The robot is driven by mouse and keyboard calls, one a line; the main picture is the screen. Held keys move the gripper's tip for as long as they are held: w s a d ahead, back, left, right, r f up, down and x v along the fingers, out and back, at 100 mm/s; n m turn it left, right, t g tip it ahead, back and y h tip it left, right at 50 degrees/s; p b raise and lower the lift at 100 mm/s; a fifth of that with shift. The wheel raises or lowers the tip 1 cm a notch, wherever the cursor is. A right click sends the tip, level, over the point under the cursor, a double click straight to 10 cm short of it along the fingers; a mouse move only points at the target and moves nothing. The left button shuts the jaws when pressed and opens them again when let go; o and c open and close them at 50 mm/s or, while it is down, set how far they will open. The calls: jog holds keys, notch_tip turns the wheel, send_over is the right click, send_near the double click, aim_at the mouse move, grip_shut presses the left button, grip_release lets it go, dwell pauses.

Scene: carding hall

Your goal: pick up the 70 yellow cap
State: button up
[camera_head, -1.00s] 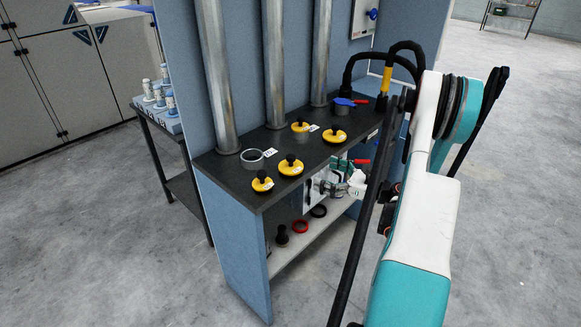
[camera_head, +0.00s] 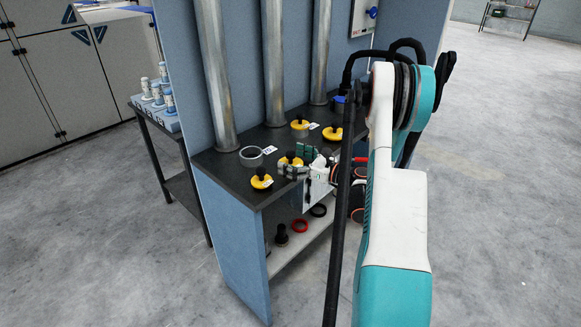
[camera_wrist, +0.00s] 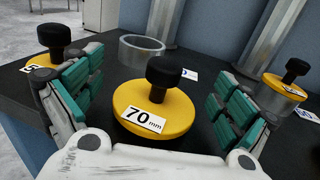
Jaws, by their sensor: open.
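The 70 yellow cap (camera_wrist: 178,112) is a yellow disc with a black knob and a white "70 mm" label. In the wrist view it lies between the two green-padded fingers of my gripper (camera_wrist: 155,108), with space on both sides. My gripper is open and holds nothing. In the head view my gripper (camera_head: 296,160) is over the dark bench top (camera_head: 222,165), and the 70 cap (camera_head: 287,160) is partly hidden behind its fingers.
Other yellow caps with black knobs stand nearby: one at front left (camera_head: 261,180), one at the back (camera_head: 299,124), one at the right (camera_head: 333,133). A clear ring (camera_head: 251,157) stands at the left. Vertical metal pipes (camera_head: 274,60) rise along the bench's back. Red and black rings lie on the lower shelf (camera_head: 285,258).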

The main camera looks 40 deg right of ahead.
jog(key=shift+w, duration=0.2)
jog(key=c, duration=1.3)
jog(key=shift+o, duration=0.2)
jog(key=shift+r, duration=0.1)
